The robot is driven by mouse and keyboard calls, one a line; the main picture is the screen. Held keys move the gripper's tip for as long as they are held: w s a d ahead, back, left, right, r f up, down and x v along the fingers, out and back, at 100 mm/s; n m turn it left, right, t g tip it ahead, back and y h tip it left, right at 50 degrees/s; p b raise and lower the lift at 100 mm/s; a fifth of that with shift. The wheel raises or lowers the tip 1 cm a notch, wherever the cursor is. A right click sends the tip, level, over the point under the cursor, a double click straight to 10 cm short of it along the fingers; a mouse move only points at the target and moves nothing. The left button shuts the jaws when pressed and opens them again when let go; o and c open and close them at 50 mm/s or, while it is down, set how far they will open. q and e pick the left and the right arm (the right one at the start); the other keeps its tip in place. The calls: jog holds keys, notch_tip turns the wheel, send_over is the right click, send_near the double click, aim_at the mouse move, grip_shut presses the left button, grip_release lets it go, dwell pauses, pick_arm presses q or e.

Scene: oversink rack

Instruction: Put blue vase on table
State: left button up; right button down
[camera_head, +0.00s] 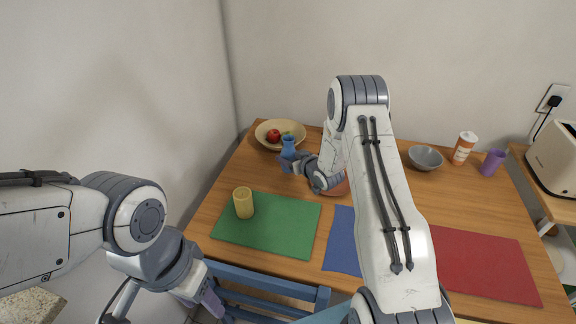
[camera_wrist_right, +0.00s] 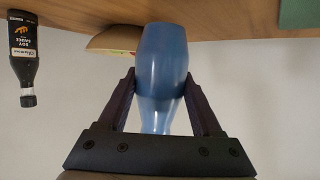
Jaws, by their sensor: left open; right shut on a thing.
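The blue vase (camera_head: 288,147) is at the back left of the wooden table (camera_head: 455,200), in front of the wooden bowl. My right gripper (camera_head: 291,158) is shut on it. In the right wrist view the blue vase (camera_wrist_right: 161,75) stands between the two dark fingers of my right gripper (camera_wrist_right: 161,90), its wide end toward the table surface (camera_wrist_right: 220,14). I cannot tell whether its base touches the table. My left gripper (camera_head: 205,300) is open and empty at the lower left, off the table's front left corner.
A wooden bowl (camera_head: 264,137) with a red fruit is just behind the vase. A yellow candle (camera_head: 243,203) stands on the green mat (camera_head: 275,230). A soy sauce bottle (camera_wrist_right: 22,55) shows in the wrist view. A grey bowl (camera_head: 426,158) and purple cup (camera_head: 493,162) are at the right.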

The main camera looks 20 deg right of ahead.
notch_tip(320, 180, down, 4)
jog(key=shift+r+p, duration=0.1)
jog(key=shift+p, duration=0.2)
jog(key=shift+f, duration=0.25)
jog(key=shift+c, duration=0.3)
grip_release()
